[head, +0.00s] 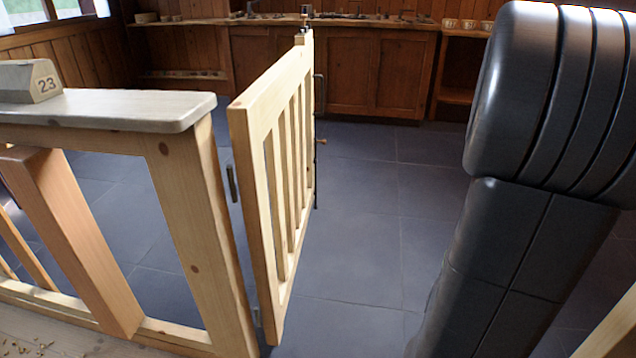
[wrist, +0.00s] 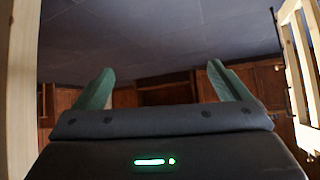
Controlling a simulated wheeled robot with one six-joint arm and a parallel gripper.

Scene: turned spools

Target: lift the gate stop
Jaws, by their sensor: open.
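The wooden gate (head: 272,190) stands swung open, away from me into the room. A thin dark upright rod, which looks like the gate stop (head: 317,165), runs down the gate's far edge, with a small handle partway. Its lower end is near the floor; I cannot tell if it touches. My gripper's two green fingers (wrist: 162,82) show in the wrist view, spread apart with nothing between them. Pale gate-like slats (wrist: 307,50) stand to their right, apart from them. My gripper is not visible in the head view.
A railing with a grey top (head: 110,108) stands on the left, bearing a block marked 23 (head: 30,82). Wooden cabinets (head: 350,70) line the back wall. The dark tiled floor (head: 365,220) right of the gate is clear. My arm fills the right side.

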